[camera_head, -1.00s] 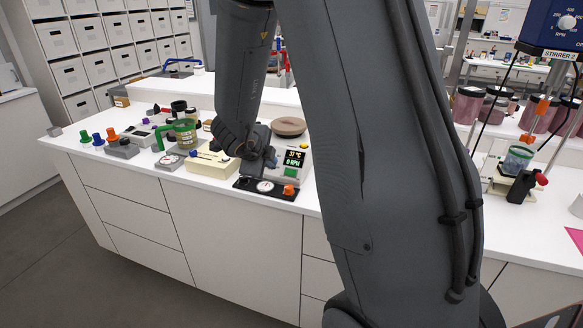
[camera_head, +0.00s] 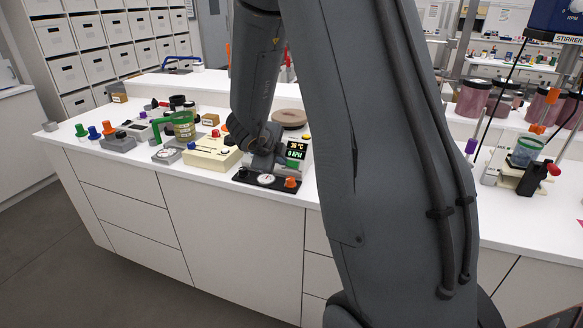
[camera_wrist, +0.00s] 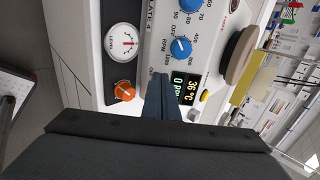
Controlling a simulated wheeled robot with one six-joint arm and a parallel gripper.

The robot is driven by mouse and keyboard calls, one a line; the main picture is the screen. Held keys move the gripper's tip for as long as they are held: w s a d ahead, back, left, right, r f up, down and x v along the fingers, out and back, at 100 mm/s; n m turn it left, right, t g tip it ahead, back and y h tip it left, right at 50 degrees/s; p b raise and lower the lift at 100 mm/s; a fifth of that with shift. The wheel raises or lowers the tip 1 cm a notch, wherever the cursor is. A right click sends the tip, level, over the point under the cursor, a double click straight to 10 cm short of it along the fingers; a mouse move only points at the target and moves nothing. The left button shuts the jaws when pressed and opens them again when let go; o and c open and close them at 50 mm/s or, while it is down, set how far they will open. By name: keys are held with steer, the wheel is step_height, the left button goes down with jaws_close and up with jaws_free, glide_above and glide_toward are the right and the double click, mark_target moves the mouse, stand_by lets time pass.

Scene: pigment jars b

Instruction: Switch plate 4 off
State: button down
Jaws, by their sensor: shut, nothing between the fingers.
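Plate 4 (camera_head: 305,163) is a pale stirrer hotplate with a round brownish top (camera_head: 290,118) and a lit display (camera_head: 295,150) reading 36 °C and 0 RPM. In the wrist view its panel bears the "PLATE 4" label, a blue RPM knob (camera_wrist: 181,47) with OFF marked beside it, and part of a second blue knob (camera_wrist: 190,6). The display (camera_wrist: 180,88) is partly covered by my fingers. My gripper (camera_wrist: 166,82) is shut and empty, its tips over the panel beside the display; contact cannot be told. In the head view my gripper (camera_head: 262,162) is at the plate's left front.
A black base with a LEVEL dial (camera_wrist: 122,43) and an orange knob (camera_wrist: 124,92) lies along the plate's front. A stirrer stand (camera_head: 525,150) stands far right.

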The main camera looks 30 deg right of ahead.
steer(key=shift+w+d+f, duration=0.2)
steer(key=shift+d+f, duration=0.1)
steer(key=shift+d, duration=0.05)
stand_by(0.4)
steer(key=shift+p+v, duration=1.35)
steer(key=shift+v, duration=0.75)
steer(key=v, duration=0.7)
steer(key=shift+s+a+r, duration=0.2)
